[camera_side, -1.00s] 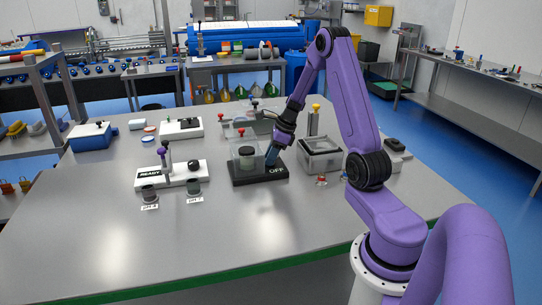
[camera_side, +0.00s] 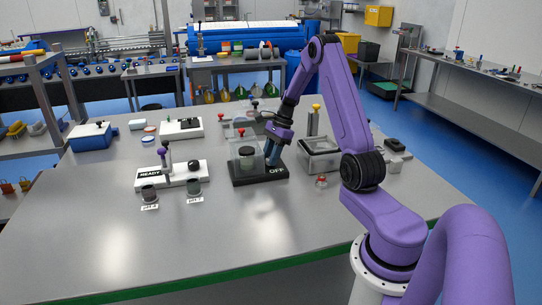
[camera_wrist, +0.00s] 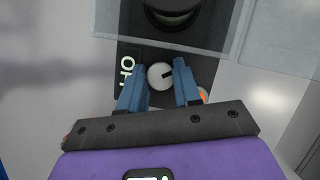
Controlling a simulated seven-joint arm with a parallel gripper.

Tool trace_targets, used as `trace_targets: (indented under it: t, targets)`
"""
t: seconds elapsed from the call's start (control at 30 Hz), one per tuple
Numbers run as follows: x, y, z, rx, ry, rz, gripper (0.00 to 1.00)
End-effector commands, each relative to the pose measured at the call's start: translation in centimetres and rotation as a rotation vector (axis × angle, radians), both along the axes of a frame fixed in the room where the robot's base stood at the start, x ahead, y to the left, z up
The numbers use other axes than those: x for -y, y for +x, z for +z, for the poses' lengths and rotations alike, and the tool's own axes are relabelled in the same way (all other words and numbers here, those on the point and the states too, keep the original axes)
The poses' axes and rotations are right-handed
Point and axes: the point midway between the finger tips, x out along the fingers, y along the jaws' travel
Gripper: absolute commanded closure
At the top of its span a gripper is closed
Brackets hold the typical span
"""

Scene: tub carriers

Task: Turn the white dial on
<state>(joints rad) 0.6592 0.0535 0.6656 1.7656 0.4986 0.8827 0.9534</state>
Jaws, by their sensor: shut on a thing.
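The white dial (camera_wrist: 160,75) shows in the wrist view between the two blue fingers, with a short dark mark on its face pointing right. It sits on a black base (camera_side: 250,181) marked OFF; the lettering (camera_wrist: 127,72) is partly covered by a finger in the wrist view. My gripper (camera_side: 271,163) is lowered over the right end of the base. Its fingers also show in the wrist view (camera_wrist: 160,84), shut on the dial. In the side view the fingers hide the dial.
A clear box (camera_side: 237,160) holding a dark jar (camera_side: 246,152) stands on the same base, close left of my gripper. A clear-lidded tub (camera_side: 320,160) is close on the right. A READY-marked white unit (camera_side: 180,178) stands to the left. The front tabletop is clear.

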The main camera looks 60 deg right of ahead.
Motion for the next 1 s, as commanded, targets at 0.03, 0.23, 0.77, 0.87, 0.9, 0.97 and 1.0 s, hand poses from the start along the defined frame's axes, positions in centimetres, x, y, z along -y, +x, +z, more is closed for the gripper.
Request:
trace_targets:
  t: [0.03, 0.23, 0.77, 0.87, 0.9, 0.97, 1.0]
  targets:
    - [0.06, 0.02, 0.09, 0.001, 0.000, 0.015, 0.98]
    - [0.06, 0.02, 0.08, 0.000, 0.000, 0.056, 0.98]
    - [0.06, 0.03, 0.09, 0.001, 0.000, 0.062, 0.56]
    - [0.04, 0.02, 0.06, 0.001, 0.000, 0.062, 0.56]
    - [0.05, 0.02, 0.06, 0.001, 0.000, 0.062, 0.56]
    - [0.04, 0.02, 0.06, 0.001, 0.000, 0.062, 0.56]
    - [0.07, 0.02, 0.12, 0.001, 0.000, 0.062, 0.56]
